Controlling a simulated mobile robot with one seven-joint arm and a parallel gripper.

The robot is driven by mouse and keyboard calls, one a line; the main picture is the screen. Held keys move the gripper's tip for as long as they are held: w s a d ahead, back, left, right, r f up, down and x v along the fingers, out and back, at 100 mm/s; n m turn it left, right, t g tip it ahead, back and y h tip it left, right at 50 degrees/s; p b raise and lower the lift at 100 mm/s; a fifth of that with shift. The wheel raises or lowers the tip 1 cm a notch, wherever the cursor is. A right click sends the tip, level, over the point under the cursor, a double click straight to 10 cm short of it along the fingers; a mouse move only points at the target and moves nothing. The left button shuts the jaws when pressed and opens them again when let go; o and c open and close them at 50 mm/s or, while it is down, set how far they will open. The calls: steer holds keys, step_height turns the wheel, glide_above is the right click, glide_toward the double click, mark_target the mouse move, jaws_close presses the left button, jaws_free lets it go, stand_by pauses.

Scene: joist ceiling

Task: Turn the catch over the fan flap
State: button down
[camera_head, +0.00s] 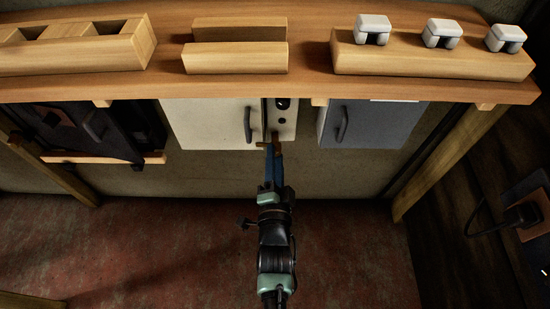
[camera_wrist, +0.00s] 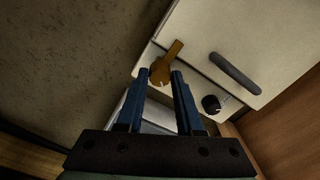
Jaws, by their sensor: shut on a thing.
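The catch is a brass-coloured turning piece (camera_wrist: 162,72) with a round hub and a flat arm that points up and to the right in the wrist view. It is mounted on a narrow pale panel (camera_wrist: 190,84). My gripper (camera_wrist: 161,75) has its two blue fingers on either side of the hub and is shut on it. In the head view my gripper (camera_head: 271,149) reaches the lower end of the narrow panel (camera_head: 283,125), and a bit of the catch (camera_head: 262,144) shows there. I cannot tell which part is the fan flap.
A white door (camera_head: 212,122) with a dark handle (camera_head: 247,125) is left of the panel. A blue-grey door (camera_head: 370,124) is to the right. A black knob (camera_wrist: 211,104) is on the panel near my fingers. A wooden shelf (camera_head: 310,90) runs above.

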stand_by(0.3)
steer(key=c, duration=0.5)
jaws_free()
steer(key=shift+c, duration=0.2)
steer(key=s+p, duration=0.4)
steer(key=s, duration=0.9)
